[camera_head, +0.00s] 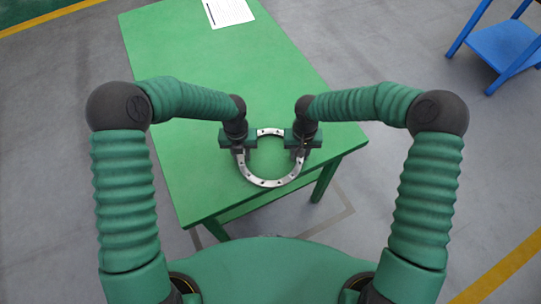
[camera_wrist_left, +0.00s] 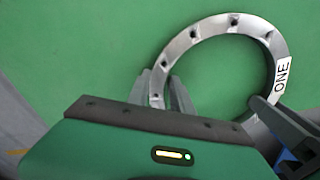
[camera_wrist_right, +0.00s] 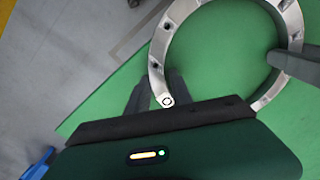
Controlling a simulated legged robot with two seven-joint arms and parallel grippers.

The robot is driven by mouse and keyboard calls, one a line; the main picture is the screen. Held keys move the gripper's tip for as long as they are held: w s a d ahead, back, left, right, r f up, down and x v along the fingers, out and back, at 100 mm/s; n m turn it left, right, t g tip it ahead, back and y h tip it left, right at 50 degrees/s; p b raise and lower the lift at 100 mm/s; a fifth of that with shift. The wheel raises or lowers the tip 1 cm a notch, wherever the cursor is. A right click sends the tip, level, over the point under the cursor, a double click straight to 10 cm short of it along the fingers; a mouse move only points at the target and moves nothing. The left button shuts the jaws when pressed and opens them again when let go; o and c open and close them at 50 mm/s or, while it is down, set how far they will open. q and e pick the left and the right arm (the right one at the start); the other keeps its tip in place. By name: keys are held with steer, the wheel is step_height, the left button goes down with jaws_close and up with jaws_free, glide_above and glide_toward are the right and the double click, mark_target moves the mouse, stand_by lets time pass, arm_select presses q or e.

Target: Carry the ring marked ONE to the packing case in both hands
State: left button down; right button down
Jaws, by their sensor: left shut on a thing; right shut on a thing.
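The ring (camera_head: 268,183) is a silver flat ring with bolt holes, over the near end of the green table. Its black-on-white ONE label shows in the left wrist view (camera_wrist_left: 283,78). My left gripper (camera_head: 239,151) is shut on the ring's left side. My right gripper (camera_head: 300,152) is shut on its right side. The ring also shows in the right wrist view (camera_wrist_right: 158,50), between both grippers. It looks about level; I cannot tell whether it touches the table. No packing case is in view.
The green table (camera_head: 200,100) is otherwise bare except for a white printed sheet (camera_head: 229,12) at its far end. A blue stand (camera_head: 503,45) is on the grey floor at the upper right. Open floor lies on both sides of the table.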

arm_select(q)
steer(key=shift+w+r, duration=0.1)
steer(key=shift+r, duration=0.05)
arm_select(e)
steer(key=shift+w+r, duration=0.1)
steer(key=shift+r, duration=0.1)
